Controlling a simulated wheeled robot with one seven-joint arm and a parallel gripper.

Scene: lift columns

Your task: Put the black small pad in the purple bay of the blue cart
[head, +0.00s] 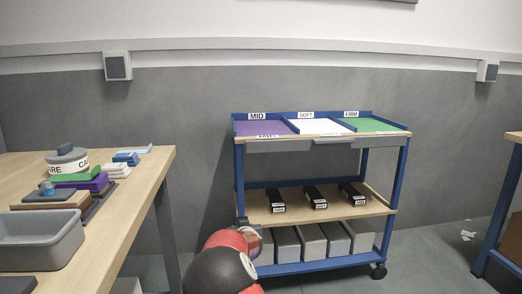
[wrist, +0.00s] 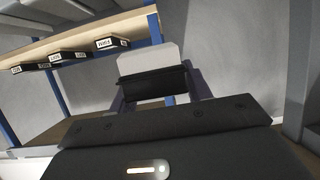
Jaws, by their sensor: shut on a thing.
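The blue cart (head: 239,170) stands ahead against the grey wall. Its top has a purple bay (head: 262,128) at the left, labelled MID, a white bay labelled SOFT (head: 318,126) and a green bay labelled FIRM (head: 371,124). The purple bay looks empty. In the wrist view, my gripper (wrist: 155,92) is shut on a black block, which I take as the black small pad (wrist: 155,83). In the head view, my arm is low in front of the cart's left side; the fingers and pad are mostly hidden there.
Three black labelled boxes (head: 316,198) stand on the cart's middle shelf, with several grey bins (head: 312,241) below. A wooden table (head: 140,185) at left holds a grey tray (head: 45,240) and stacked pads. Another table (head: 510,190) stands at right.

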